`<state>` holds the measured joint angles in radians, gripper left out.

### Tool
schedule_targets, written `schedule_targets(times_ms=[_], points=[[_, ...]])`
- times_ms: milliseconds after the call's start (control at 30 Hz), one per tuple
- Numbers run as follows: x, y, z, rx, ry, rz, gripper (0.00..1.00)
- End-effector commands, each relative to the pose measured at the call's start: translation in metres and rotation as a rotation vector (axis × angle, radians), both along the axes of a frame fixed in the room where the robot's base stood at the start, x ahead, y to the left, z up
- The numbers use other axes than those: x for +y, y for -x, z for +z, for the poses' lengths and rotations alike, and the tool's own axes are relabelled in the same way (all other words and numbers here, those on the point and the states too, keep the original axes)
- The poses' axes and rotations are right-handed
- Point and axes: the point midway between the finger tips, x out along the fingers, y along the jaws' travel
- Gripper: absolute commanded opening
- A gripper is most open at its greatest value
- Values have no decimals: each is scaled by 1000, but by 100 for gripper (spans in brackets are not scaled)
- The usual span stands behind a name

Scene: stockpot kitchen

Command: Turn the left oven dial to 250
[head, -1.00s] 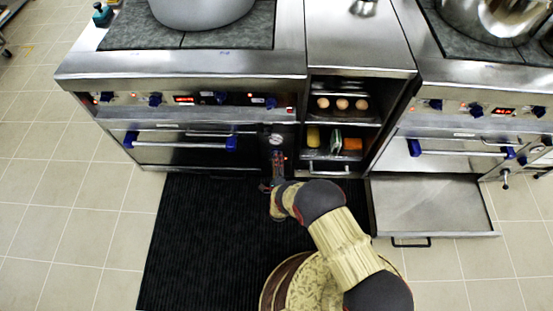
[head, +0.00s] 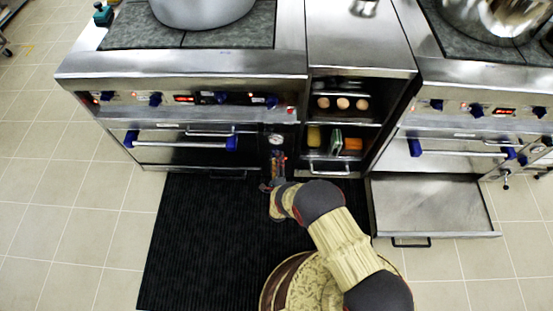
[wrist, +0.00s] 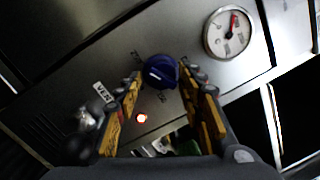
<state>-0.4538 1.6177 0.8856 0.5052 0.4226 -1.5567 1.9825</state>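A blue round dial (wrist: 160,72) sits on a steel panel in the wrist view, with small marks around it. My gripper (wrist: 160,80) is open, with one yellow-padded finger on each side of the dial near the tips. I cannot tell whether the fingers touch it. In the head view my gripper (head: 277,160) is low in front of the right end of the left oven (head: 200,135), and this dial is hidden there. A round white gauge with a red needle (wrist: 229,33) is up and right of the dial; it also shows in the head view (head: 276,140).
A red lamp (wrist: 141,117) glows below the dial. Blue knobs (head: 155,99) and a red display (head: 184,99) line the left oven's upper panel. An open shelf unit (head: 340,103) stands right of my gripper. A low drawer (head: 430,205) sticks out at right. A black mat (head: 200,250) covers the floor.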

Motion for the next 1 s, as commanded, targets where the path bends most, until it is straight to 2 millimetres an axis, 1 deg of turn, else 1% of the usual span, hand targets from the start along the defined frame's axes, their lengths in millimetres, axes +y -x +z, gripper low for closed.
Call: schedule_targets(times_ms=[33, 133, 400, 533, 667, 900, 1000], points=[[0, 0, 1, -1, 0, 0, 43], [0, -1, 1, -2, 0, -1, 48], [0, 0, 1, -3, 0, 0, 48], [0, 7, 0, -1, 0, 0, 48], [0, 27, -3, 1, 2, 2, 48], [-1, 76, -8, -1, 2, 3, 48], [-1, 93, -10, -1, 0, 3, 48]])
